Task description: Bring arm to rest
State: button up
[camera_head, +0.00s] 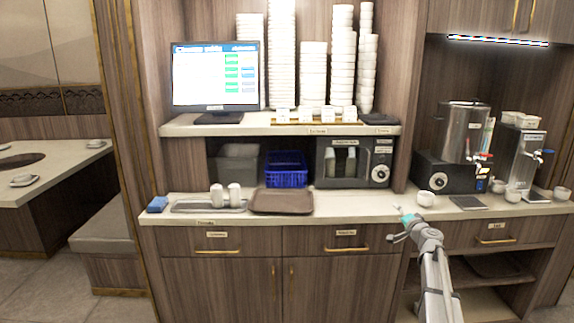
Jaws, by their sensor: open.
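My arm reaches up from the bottom right in the head view. My gripper (399,223) is at its upper end, in front of the counter edge, pointing up and to the left. It appears empty, with no object between the fingers. The fingers are small in the picture and their gap is hard to make out.
A microwave-like appliance (352,162) and blue basket (286,169) stand behind. Drink dispensers (462,132) stand right. Floor is free at left.

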jog(key=s+a+f+n+g+y, duration=0.2)
jog(key=s+a+f+n+g, duration=0.3)
jog(key=s+a, duration=0.45)
jog(key=s+a+f+n+g+y, duration=0.3)
jog(key=s+a+f, duration=0.35)
jog(key=a, duration=0.55)
jog(key=s+a+f+n+g+h, duration=0.1)
jog(key=s+a+f+g+h, duration=0.15)
jog(key=s, duration=0.35)
jog(key=s+a+f+n+g+h, duration=0.1)
jog(key=s+f+g, duration=0.1)
jog(key=s+g, duration=0.35)
jog(key=s+d+f+g+h, duration=0.15)
jog(key=s+h, duration=0.25)
jog(key=s, duration=0.7)
notch_tip(320, 180, up, 14)
jog(key=s+p, duration=0.1)
jog(key=p, duration=1.3)
jog(key=shift+a+f, duration=0.15)
jog(key=shift+f, duration=0.1)
jog(key=shift+h, duration=0.25)
